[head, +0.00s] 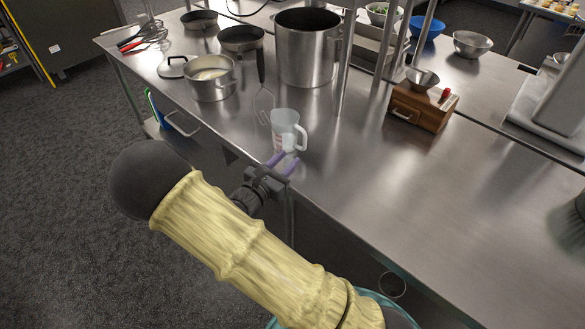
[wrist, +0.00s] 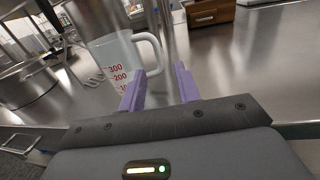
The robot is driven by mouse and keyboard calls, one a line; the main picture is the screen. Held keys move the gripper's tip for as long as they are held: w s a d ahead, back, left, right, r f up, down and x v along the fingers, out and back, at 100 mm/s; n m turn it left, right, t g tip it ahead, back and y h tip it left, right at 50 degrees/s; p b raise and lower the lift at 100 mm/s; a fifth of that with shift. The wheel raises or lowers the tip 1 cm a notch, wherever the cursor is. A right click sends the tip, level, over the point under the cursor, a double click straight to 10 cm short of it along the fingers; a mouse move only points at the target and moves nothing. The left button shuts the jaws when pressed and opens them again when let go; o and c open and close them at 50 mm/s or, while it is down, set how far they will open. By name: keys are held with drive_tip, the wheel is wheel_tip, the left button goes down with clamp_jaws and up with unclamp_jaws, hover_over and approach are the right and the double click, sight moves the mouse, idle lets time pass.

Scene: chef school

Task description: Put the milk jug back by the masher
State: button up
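The milk jug (head: 283,122) is a clear measuring jug with a white handle and red markings, upright on the steel counter near its front edge. My gripper (head: 284,162) is at the counter's front edge, just in front of the jug. In the wrist view its purple fingers (wrist: 160,70) are apart with nothing clamped. The jug (wrist: 117,62) is ahead and left there, its handle (wrist: 158,48) just beyond the fingertips; whether they touch is unclear.
A pot (head: 209,78), a large stockpot (head: 306,55) and a pan (head: 242,38) stand behind and left. A shelf post (head: 347,62) rises behind the jug. A wooden box (head: 422,106) is to the right. The counter right of the jug is clear.

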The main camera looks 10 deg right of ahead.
drive_tip(key=s+d+m+g, duration=0.1)
drive_tip(key=d+m+g, duration=0.1)
drive_tip(key=s+d+m+g, duration=0.2)
drive_tip(key=s+d+m+g+h, duration=0.1)
drive_tip(key=s+d+g, duration=0.1)
drive_tip(key=shift+d+f+m, duration=0.35)
drive_tip(key=shift+f+m, duration=0.05)
drive_tip(key=s+d+m+g+y, duration=0.1)
drive_tip(key=s+m+g, duration=0.1)
drive_tip(key=s+d+f+m+g+y, duration=0.1)
drive_tip(key=s+m+g, duration=0.1)
drive_tip(key=s, duration=0.1)
drive_tip(key=s+d+m+g+y, duration=0.1)
drive_tip(key=s+m, duration=0.1)
drive_tip(key=shift+s+d+f+m+g+y, duration=0.25)
drive_tip(key=shift+s+f+m+g+y, duration=0.05)
drive_tip(key=shift+s+m+g, duration=0.1)
drive_tip(key=s+a+r+m+t+y, duration=0.2)
drive_tip(key=s+a+r+m+y, duration=0.2)
drive_tip(key=m+y, duration=0.6)
drive_tip(key=s+r+m, duration=0.1)
drive_tip(key=m, duration=0.3)
drive_tip(key=shift+a+r, duration=0.25)
drive_tip(key=shift+r, duration=0.15)
drive_tip(key=p+v, duration=0.2)
drive_tip(key=w+p+v, duration=0.1)
drive_tip(key=p+v, duration=0.2)
drive_tip(key=shift+w, duration=0.1)
